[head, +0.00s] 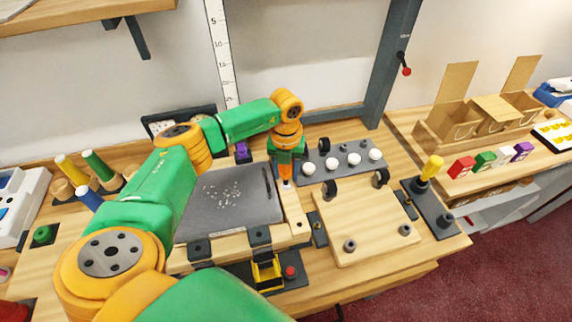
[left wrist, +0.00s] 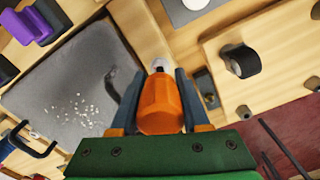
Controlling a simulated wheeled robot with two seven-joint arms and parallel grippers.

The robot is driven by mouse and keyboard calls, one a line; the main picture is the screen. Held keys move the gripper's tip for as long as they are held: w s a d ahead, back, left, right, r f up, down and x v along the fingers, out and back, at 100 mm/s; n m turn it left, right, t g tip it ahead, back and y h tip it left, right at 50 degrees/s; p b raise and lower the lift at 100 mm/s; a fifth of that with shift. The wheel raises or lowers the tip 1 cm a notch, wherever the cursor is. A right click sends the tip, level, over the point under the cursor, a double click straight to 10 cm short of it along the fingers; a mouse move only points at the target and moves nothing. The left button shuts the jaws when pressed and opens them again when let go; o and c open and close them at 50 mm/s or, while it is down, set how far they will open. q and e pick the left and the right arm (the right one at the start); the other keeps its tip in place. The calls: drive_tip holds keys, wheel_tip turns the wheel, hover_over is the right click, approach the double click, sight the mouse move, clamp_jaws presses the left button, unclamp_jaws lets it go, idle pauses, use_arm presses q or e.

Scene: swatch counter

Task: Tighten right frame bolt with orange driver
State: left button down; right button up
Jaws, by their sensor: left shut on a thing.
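My left gripper (head: 286,160) is shut on the orange driver (head: 286,172) and holds it roughly upright, pointing down over the right rail of a wooden frame (head: 294,212). In the left wrist view the orange handle (left wrist: 160,106) sits between the two dark fingers (left wrist: 160,110). A pale round piece (left wrist: 158,66) shows at the driver's far end, above the rail. I cannot tell whether it is the driver's tip or the right frame bolt, nor whether they touch. My right gripper is in neither view.
A grey panel (head: 215,210) with pale crumbs lies inside the frame. Right of it are a wooden board (head: 365,225) with black rollers and a grey tray (head: 345,150) with white knobs. A yellow-handled driver (head: 432,167) stands in a dark holder. Coloured cylinders (head: 98,164) stand left.

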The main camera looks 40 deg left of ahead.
use_arm(q)
drive_tip(key=m, duration=0.2)
drive_tip(key=m+b, duration=0.1)
drive_tip(key=m, duration=0.3)
drive_tip(key=shift+f+b, duration=0.3)
drive_tip(key=shift+b, duration=0.05)
drive_tip(key=m, duration=0.3)
drive_tip(key=shift+b, duration=0.35)
drive_tip(key=shift+d+r+m, duration=0.1)
drive_tip(key=shift+m, duration=1.1)
drive_tip(key=shift+r+m, duration=0.15)
drive_tip(key=shift+m, duration=0.55)
drive_tip(key=c, duration=0.6)
unclamp_jaws()
